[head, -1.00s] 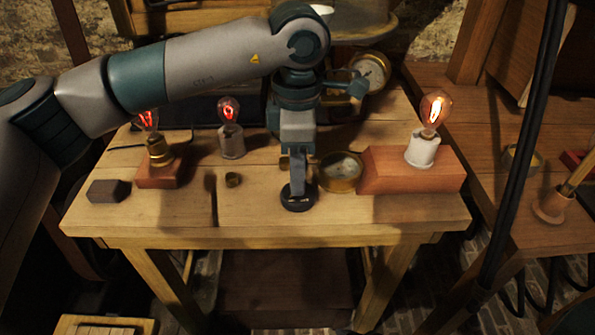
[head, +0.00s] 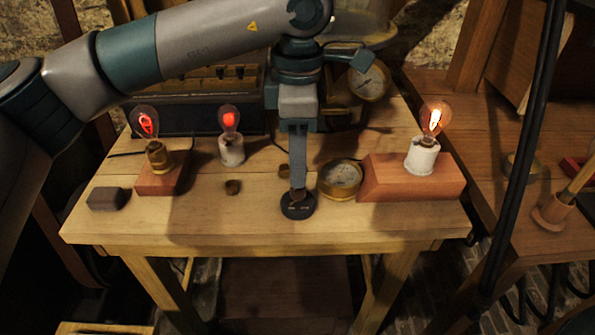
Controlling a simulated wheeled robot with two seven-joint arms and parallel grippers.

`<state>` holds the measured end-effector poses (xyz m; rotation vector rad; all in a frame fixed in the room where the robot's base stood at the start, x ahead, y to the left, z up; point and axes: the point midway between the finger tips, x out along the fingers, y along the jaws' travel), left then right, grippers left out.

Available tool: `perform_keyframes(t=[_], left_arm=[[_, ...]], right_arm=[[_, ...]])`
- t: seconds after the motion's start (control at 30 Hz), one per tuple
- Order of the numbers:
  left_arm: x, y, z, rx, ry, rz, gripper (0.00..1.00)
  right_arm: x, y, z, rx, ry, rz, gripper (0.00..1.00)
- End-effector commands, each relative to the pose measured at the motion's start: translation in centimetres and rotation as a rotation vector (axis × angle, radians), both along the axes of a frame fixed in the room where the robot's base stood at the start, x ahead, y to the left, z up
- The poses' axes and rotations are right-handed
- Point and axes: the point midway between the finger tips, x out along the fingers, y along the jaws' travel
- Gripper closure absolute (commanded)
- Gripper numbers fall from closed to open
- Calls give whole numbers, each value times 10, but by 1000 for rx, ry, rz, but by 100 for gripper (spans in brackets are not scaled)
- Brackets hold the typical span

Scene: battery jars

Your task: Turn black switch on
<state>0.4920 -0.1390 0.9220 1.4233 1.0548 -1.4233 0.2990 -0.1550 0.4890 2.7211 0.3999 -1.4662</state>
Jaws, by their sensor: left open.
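A round black switch (head: 297,207) lies on the wooden table near its front edge, with small pale marks on its top. My left gripper (head: 297,189) points down from above, its fingertips just behind and above the switch's top. The fingers look narrow and edge-on from here, and part of the switch's back is hidden by them. I cannot tell whether they touch it. The jaws are open. My right gripper is not in view.
Three glowing bulbs stand on the table (head: 120,217): left (head: 147,124), middle (head: 230,120) and right (head: 434,119). A brass dial (head: 341,179) and a reddish wooden block (head: 385,178) sit right of the switch. A dark block (head: 107,198) lies at the left.

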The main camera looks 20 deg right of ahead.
Motion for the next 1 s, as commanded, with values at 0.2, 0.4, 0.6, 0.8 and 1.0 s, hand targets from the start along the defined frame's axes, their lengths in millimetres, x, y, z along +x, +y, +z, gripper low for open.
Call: perform_keyframes(t=[0.2,0.4,0.6,0.8,1.0], left_arm=[[0,0,47,-1,-4,1,59],[0,0,86,-2,-3,2,59],[0,0,113,-1,-2,1,59],[0,0,124,-1,-1,0,59],[0,0,124,-1,-1,0,59]], right_arm=[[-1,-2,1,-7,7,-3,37],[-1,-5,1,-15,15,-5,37],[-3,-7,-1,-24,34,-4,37],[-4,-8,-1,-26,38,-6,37],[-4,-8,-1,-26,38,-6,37]])
